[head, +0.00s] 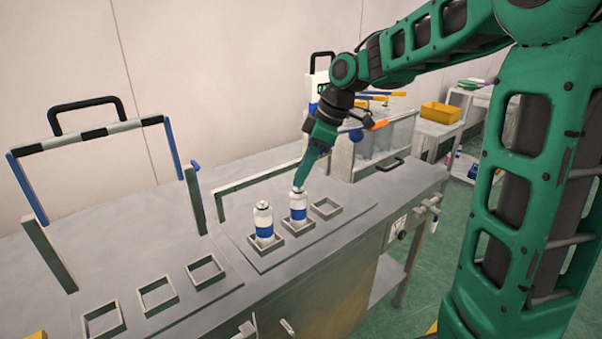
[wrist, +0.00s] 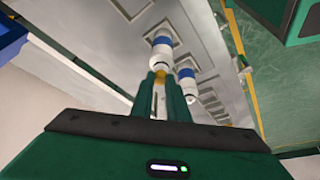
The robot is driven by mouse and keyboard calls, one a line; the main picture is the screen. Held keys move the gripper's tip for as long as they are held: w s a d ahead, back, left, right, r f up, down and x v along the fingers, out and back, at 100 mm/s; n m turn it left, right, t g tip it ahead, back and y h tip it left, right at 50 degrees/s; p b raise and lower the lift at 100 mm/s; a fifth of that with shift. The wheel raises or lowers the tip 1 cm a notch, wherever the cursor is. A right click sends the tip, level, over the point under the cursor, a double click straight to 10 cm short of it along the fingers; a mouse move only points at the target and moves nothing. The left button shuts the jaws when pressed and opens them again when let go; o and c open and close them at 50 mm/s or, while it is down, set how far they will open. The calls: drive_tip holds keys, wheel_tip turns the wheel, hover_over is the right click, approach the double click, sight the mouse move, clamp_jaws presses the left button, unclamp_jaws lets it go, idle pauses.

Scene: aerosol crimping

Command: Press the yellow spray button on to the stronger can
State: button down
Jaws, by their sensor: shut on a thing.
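Two white cans with blue bands stand upright in square holders on the bench: a left can (head: 264,224) and a right can (head: 298,208). Nothing I see tells which is stronger. My gripper (head: 299,184) points down directly over the right can, its tips at the can's top. In the wrist view, my gripper (wrist: 161,76) is shut on the yellow spray button (wrist: 160,74), which shows between the fingertips, in line with the near can (wrist: 162,48). I cannot tell whether button and can touch. The head view hides the button. The other can (wrist: 187,82) stands beside it.
An empty square holder (head: 326,208) is right of the cans. Several empty holders (head: 156,296) lie at the front left. A gate-like frame with blue posts (head: 93,134) rises at left. A clear-sided box (head: 375,140) stands behind at right, and a yellow bin (head: 440,112) beyond.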

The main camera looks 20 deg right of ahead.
drive_tip(key=c, duration=1.1)
unclamp_jaws()
drive_tip(key=shift+r, duration=3.55)
clamp_jaws()
